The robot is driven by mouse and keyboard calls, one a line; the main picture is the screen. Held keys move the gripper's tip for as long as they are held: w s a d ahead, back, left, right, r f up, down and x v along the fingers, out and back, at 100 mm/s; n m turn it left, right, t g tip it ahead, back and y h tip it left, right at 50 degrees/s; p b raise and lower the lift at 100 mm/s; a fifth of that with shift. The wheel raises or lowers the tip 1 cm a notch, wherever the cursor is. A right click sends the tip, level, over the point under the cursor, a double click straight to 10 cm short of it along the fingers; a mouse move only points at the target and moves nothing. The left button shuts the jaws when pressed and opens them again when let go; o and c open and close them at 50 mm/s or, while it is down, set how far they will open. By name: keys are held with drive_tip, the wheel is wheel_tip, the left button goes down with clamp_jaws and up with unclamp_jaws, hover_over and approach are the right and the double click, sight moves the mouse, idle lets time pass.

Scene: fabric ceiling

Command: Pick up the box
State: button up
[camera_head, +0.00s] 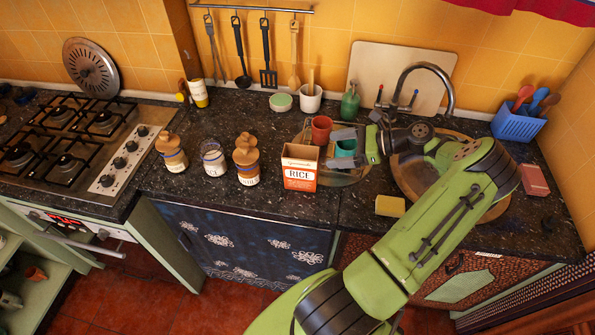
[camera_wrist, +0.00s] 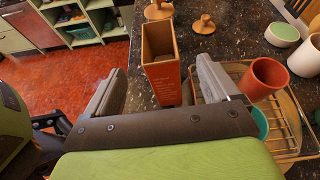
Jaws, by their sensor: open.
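The box is an orange and white rice box (camera_head: 300,168) with an open top, standing upright on the dark counter near its front edge. In the wrist view the box (camera_wrist: 163,75) stands ahead of my gripper, between the lines of the two fingers. My gripper (camera_head: 357,147) is open and just to the right of the box in the head view. In the wrist view both fingers of my gripper (camera_wrist: 160,88) are spread wide with nothing held. Whether a finger touches the box cannot be told.

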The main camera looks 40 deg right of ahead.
sight(301, 154)
drive_tip(key=x, duration=1.1)
drive_tip(key=shift+f, duration=0.15)
clamp_jaws()
